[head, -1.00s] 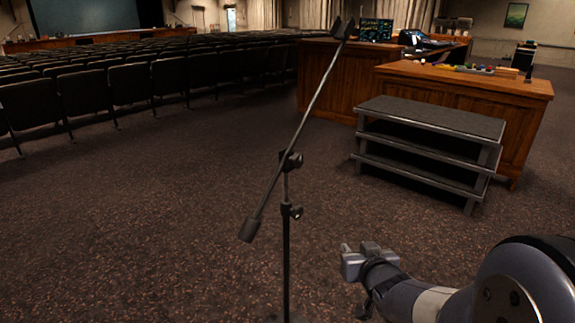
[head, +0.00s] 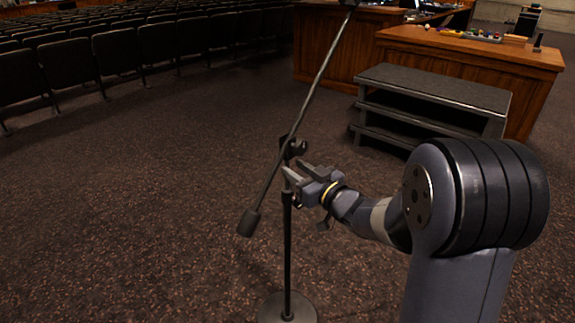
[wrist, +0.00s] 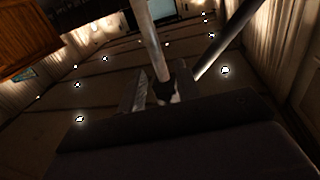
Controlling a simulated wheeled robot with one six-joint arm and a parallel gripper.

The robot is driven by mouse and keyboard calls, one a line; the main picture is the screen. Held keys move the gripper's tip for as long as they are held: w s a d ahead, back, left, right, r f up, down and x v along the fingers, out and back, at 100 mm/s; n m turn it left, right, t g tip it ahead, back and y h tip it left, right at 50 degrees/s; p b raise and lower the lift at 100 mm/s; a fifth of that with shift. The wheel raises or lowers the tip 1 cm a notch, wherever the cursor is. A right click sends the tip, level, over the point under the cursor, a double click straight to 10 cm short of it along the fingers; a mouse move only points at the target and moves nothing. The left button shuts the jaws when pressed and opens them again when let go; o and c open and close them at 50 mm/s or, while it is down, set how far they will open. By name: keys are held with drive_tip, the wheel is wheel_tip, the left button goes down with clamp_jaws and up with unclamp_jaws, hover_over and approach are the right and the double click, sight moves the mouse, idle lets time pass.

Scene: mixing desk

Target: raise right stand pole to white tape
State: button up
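The microphone stand is in the middle of the head view. Its thin dark upright pole (head: 287,240) rises from a round base (head: 287,308). A slanted boom arm (head: 318,85) with a dark counterweight (head: 249,222) crosses its top at a clamp (head: 293,147). My gripper (head: 296,170) is just below that clamp, its two fingers apart, close to the pole. In the wrist view a pale pole (wrist: 148,38) runs up from a dark fitting (wrist: 165,91) by the fingers. I cannot tell whether they touch it. I see no white tape.
Grey steps (head: 437,88) stand behind my arm at the right, in front of a wooden desk (head: 470,55). Rows of dark seats (head: 95,55) fill the back left. The carpet (head: 130,210) left of the stand is clear.

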sight(289, 165)
drive_tip(key=shift+x, duration=2)
drive_tip(key=shift+c, duration=0.3)
clamp_jaws()
